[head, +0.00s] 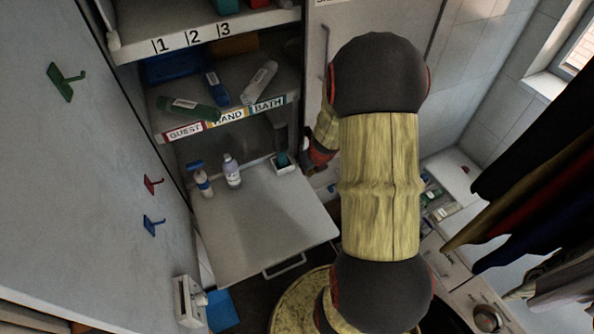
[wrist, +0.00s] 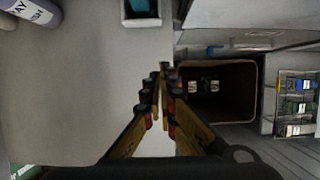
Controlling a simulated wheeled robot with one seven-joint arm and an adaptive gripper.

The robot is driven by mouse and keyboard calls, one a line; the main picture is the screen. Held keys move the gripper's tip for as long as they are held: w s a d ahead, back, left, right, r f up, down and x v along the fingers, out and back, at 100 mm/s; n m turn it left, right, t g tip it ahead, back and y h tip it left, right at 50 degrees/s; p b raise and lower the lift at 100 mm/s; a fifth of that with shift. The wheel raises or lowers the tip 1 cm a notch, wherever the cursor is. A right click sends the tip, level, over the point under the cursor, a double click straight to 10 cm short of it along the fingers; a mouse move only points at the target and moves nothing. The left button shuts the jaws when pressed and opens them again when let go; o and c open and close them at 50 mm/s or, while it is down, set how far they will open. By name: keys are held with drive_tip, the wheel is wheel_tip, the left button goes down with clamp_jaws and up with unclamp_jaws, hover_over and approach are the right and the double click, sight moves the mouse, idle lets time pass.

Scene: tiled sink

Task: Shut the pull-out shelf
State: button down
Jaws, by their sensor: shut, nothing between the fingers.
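The pull-out shelf (head: 265,235) is a pale grey board pulled out from the cabinet, with a bar handle (head: 284,266) on its front edge. It fills the left of the wrist view (wrist: 75,85). My gripper (wrist: 164,72) is shut and empty, its tips at or above the shelf's side edge in that view; I cannot tell whether they touch it. In the head view my arm hides most of it. On the shelf stand a purple-labelled bottle (head: 232,172), a white and blue spray bottle (head: 203,184) and a small white box (head: 286,165) with a brush.
Above are fixed cabinet shelves (head: 225,117) with labels, tubes and boxes. A wall panel with hooks (head: 66,82) is at left. A dark bin (wrist: 225,90) lies beyond the shelf edge. A washing machine (head: 485,315) and hanging clothes (head: 535,140) are at right.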

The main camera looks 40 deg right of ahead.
sight(295, 174)
drive_tip(key=b+x, duration=0.4)
drive_tip(key=x, duration=0.5)
drive_tip(key=shift+a+f, duration=0.1)
drive_tip(key=shift+f, duration=0.3)
drive_tip(key=w, duration=0.1)
drive_tip(key=w+d, duration=0.1)
drive_tip(key=shift+w+p, duration=0.35)
drive_tip(key=shift+w, duration=0.05)
drive_tip(key=shift+w+d+f, duration=0.1)
drive_tip(key=shift+w+d, duration=0.1)
drive_tip(key=shift+w, duration=0.45)
drive_tip(key=shift+w, duration=0.1)
